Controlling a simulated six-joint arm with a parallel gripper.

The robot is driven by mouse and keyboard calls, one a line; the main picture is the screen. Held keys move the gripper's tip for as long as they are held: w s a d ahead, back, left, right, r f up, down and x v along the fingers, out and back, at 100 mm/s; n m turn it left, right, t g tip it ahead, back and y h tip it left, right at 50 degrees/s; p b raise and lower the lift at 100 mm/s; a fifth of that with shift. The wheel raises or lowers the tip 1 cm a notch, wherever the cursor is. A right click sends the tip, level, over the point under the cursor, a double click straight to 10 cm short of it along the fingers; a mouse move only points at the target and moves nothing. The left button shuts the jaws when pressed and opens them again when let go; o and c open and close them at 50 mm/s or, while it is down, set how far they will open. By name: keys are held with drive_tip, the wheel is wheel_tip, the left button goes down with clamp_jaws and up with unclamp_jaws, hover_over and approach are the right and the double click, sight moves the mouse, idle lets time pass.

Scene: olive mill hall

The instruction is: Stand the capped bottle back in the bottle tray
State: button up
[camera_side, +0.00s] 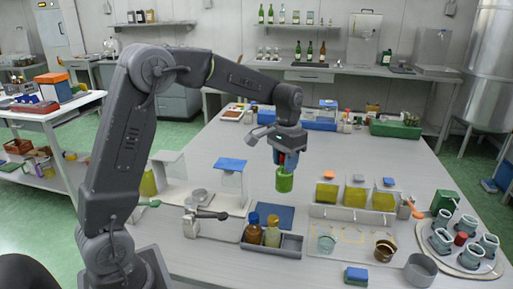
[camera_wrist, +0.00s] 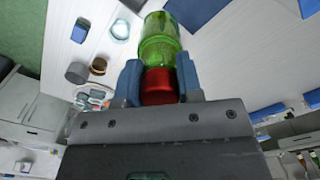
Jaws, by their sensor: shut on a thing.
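My gripper (camera_side: 287,158) is shut on the red cap (camera_wrist: 158,86) of a green bottle (camera_side: 284,181). The bottle hangs roughly upright in the air, above the table and behind the bottle tray. In the wrist view the green bottle (camera_wrist: 160,42) extends beyond the blue fingers (camera_wrist: 159,76). The grey bottle tray (camera_side: 291,246) lies on the table nearer the side camera. A brown bottle with a blue cap (camera_side: 253,233) and a yellowish bottle with a tan cap (camera_side: 271,236) stand in it. Its right part looks empty.
A blue mat (camera_side: 276,217) lies behind the tray. A rack with several yellow-green containers (camera_side: 355,196) is to the right. A clear glass (camera_side: 326,243), an amber glass (camera_side: 383,250), a grey dish (camera_side: 420,270) and a blue block (camera_side: 356,277) stand at the front right. A black-handled device (camera_side: 195,222) is left.

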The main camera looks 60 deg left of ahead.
drive_tip(key=d+m, duration=0.1)
drive_tip(key=d, duration=0.5)
wheel_tip(320, 180, down, 15)
drive_tip(key=shift+a, duration=0.15)
idle(0.4)
drive_tip(key=shift+f, duration=0.5)
idle(0.8)
drive_tip(key=shift+f, duration=0.6)
drive_tip(key=shift+f, duration=0.15)
drive_tip(key=shift+f, duration=0.3)
